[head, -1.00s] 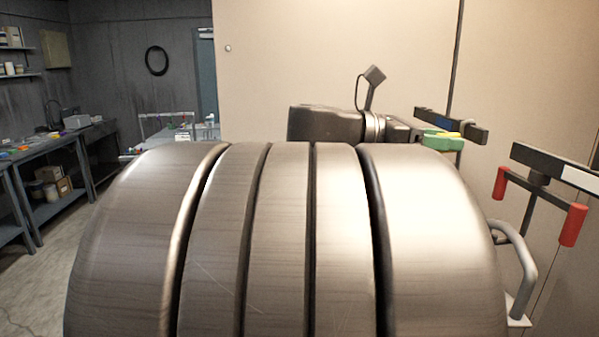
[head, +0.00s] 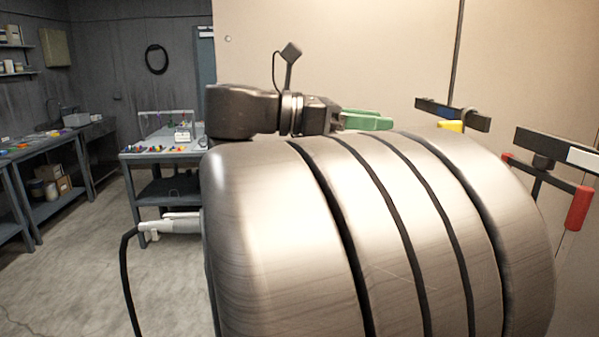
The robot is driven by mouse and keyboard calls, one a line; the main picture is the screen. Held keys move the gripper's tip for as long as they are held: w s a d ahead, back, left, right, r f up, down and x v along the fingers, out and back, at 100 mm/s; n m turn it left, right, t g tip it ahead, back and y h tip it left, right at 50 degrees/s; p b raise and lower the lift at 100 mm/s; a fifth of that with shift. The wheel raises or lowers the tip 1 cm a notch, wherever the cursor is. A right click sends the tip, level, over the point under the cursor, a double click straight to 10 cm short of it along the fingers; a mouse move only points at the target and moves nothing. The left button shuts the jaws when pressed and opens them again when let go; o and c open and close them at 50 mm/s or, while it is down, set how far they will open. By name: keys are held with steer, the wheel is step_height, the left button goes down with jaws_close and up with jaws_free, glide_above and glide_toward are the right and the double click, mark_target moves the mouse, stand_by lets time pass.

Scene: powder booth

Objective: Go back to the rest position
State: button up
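My gripper (head: 366,120), with green fingers, is at the end of my arm, above the large banded metal link of mine that fills the middle of the head view. The fingers point right, toward the beige wall. A gap separates them from a yellow piece (head: 451,126) at a dark wall bar (head: 452,114). I see nothing held, but the fingers are seen side-on and small, so their opening is unclear. My own link hides much of the area below the gripper.
A second dark bar (head: 560,150) with red grips (head: 578,208) stands out at the right. A grey table (head: 165,157) with small coloured items is behind at the left. A workbench (head: 40,150) lines the left wall. The floor (head: 80,270) at left is clear.

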mark_target(446, 122)
steer(key=d, duration=0.4)
steer(key=d+p, duration=0.1)
steer(key=d, duration=0.3)
steer(key=w+d+f+p, duration=0.1)
steer(key=d, duration=0.4)
step_height(446, 122, up, 3)
steer(key=shift+p, duration=1.2)
steer(key=a+f+p, duration=0.1)
steer(key=a+f, duration=0.3)
steer(key=a, duration=0.4)
steer(key=shift+s+a+f+g, duration=0.15)
steer(key=shift+s+a+g, duration=0.05)
steer(key=shift+g, duration=0.1)
steer(key=shift+f, duration=0.1)
